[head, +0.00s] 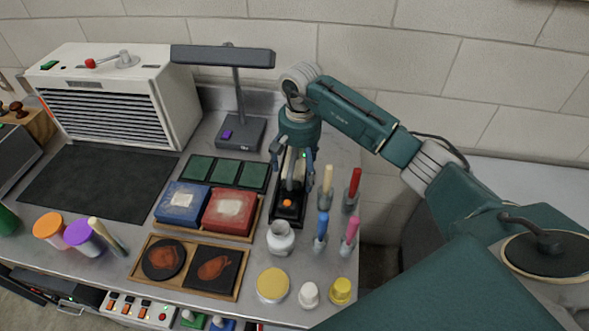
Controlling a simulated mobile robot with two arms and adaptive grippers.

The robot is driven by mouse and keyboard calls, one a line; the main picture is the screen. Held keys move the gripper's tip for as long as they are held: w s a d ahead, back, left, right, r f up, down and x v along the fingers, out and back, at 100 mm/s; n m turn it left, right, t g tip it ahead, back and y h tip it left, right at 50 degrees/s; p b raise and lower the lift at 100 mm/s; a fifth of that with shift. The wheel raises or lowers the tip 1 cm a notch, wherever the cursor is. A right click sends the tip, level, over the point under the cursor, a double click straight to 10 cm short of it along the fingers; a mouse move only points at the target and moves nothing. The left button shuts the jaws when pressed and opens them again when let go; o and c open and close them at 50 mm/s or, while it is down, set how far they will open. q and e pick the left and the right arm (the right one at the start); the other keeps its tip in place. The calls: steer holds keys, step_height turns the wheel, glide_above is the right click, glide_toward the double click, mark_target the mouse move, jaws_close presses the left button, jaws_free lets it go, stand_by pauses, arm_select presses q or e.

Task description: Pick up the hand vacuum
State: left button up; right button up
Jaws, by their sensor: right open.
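The hand vacuum (287,203), dark with a grey upper part and an orange button, is at the right part of the metal worktop. It seems to rest on a black base or tray. My right gripper (292,168) points down over its far part, open, with one finger to each side. The gripper hides part of the vacuum, and I cannot tell whether the fingers touch it. My left gripper is not in view.
Small brushes in holders (324,215) stand close right of the vacuum, and a white jar (281,238) stands in front. A wooden tray with red and blue boxes (207,229) is to the left. A lamp (238,130) stands behind left. The black mat (95,185) is clear.

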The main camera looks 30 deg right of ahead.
mark_target(299, 164)
steer(key=c, duration=1)
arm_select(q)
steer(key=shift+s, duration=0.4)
arm_select(e)
steer(key=shift+w, duration=0.1)
steer(key=c, duration=0.8)
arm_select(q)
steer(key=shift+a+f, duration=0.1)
